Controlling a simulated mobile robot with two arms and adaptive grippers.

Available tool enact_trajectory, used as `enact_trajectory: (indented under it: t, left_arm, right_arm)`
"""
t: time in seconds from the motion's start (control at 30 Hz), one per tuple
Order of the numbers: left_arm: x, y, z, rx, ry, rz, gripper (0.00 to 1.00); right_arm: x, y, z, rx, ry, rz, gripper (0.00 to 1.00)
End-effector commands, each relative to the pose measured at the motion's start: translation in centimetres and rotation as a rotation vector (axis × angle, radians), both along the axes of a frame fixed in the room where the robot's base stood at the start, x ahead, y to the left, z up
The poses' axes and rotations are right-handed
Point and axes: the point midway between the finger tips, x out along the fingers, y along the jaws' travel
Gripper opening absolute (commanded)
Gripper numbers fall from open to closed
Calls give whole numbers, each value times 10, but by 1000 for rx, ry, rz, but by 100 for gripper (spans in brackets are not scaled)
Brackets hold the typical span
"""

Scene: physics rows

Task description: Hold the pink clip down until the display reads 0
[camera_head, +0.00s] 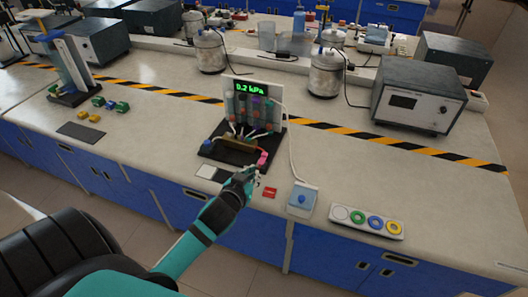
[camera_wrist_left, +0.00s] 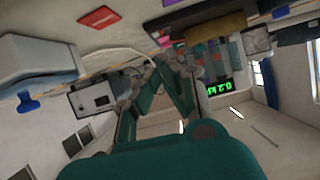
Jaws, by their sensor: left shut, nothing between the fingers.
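The pink clip (camera_head: 262,158) sits at the front right corner of a dark stand on the bench, on a tube. The green display (camera_head: 250,87) at the top of the stand reads 0.2 kPa; it also shows, turned, in the left wrist view (camera_wrist_left: 219,88). My left gripper (camera_head: 255,173) is shut and empty, just in front of the pink clip. I cannot tell whether its fingertips touch the clip. In the left wrist view the pink clip (camera_wrist_left: 164,40) lies just beyond the fingertips. My right gripper is not in view.
A red label (camera_head: 269,192) lies right of my gripper. A box with a blue knob (camera_head: 301,198) and a strip of coloured rings (camera_head: 366,221) stand farther right. Green and yellow blocks (camera_head: 104,104) lie at the left. Striped tape (camera_head: 330,128) runs behind the stand.

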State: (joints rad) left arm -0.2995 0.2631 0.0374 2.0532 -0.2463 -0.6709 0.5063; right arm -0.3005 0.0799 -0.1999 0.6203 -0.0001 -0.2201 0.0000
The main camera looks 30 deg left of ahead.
Motion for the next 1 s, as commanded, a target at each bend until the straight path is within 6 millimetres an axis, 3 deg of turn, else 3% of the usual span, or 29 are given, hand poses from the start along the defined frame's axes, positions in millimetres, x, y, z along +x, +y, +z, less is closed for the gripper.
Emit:
enact_trajectory:
  t: [0.1, 0.23, 0.67, 1.0]
  left_arm:
    - [18, 12, 30, 0, -118, 3, 0]
    - [24, 16, 44, -4, -173, 1, 0]
    - [31, 17, 44, -4, -176, 0, 0]
    - [91, 32, 30, -2, -175, 1, 0]
  right_arm:
    - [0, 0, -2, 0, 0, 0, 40]
    - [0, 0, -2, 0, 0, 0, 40]
    - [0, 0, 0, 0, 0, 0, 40]
    - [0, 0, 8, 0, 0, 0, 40]
